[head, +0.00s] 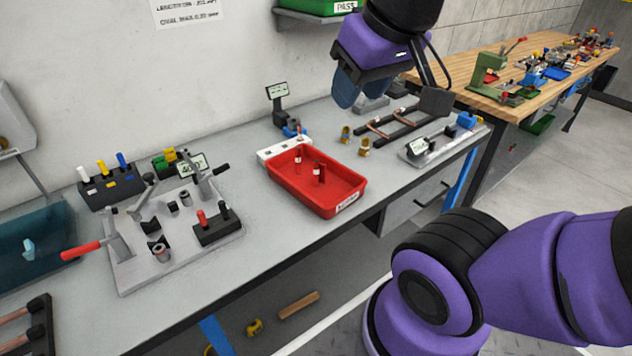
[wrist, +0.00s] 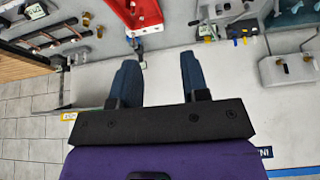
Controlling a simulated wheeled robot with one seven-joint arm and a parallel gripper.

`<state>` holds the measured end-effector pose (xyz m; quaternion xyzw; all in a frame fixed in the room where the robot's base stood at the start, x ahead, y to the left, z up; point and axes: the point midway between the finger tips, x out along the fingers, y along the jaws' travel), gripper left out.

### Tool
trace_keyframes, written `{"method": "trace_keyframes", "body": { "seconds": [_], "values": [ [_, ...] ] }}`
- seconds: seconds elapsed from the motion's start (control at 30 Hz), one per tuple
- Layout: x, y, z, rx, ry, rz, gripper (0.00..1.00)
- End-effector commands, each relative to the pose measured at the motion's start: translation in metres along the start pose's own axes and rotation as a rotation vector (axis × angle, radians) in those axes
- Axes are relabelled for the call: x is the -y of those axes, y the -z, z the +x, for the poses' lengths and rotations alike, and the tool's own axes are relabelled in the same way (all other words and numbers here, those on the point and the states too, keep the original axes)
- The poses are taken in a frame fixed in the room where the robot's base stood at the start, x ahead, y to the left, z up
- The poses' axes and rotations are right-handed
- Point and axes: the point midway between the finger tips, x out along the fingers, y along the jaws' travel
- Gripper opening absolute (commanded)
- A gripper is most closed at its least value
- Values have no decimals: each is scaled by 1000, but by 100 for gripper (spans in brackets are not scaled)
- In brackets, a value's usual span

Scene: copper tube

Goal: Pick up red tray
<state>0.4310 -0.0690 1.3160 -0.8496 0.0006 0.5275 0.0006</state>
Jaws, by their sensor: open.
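The red tray (head: 342,183) is a shallow rectangular bin on the grey workbench, with a white label on its near right corner and a few small dark and red pieces standing inside. In the wrist view part of the tray (wrist: 125,10) shows at the top edge, beyond the fingertips and partly cut off by the frame. My gripper (head: 348,92) has blue fingers and hangs above the bench, up and to the right of the tray in the head view. In the wrist view its fingers (wrist: 160,60) are apart with nothing between them. It does not touch the tray.
A clamp fixture (head: 170,235) stands left of the tray. A white block (head: 282,150) and small display stand (head: 277,92) are close behind it. A black rack (head: 400,128) with copper pieces and a grey fixture (head: 440,145) lie right. Bench surface before the tray is clear.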

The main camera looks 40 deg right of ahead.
Motion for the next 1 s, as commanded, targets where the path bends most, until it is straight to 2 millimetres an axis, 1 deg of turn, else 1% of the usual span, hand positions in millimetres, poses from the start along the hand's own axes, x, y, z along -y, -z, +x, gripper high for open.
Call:
{"method": "trace_keyframes", "body": {
  "seconds": [0.17,0.27,0.47,0.67,0.7,0.87,1.0],
  "values": [
    [-2,16,15,40,-40,-7,34],
    [-5,32,31,78,-77,-16,34],
    [-13,63,72,155,-135,-42,34],
    [-21,87,120,232,-162,-72,34],
    [-23,91,130,246,-164,-78,34],
    [-30,104,173,302,-160,-102,34],
    [-35,110,213,348,-140,-118,34]
  ]
}}
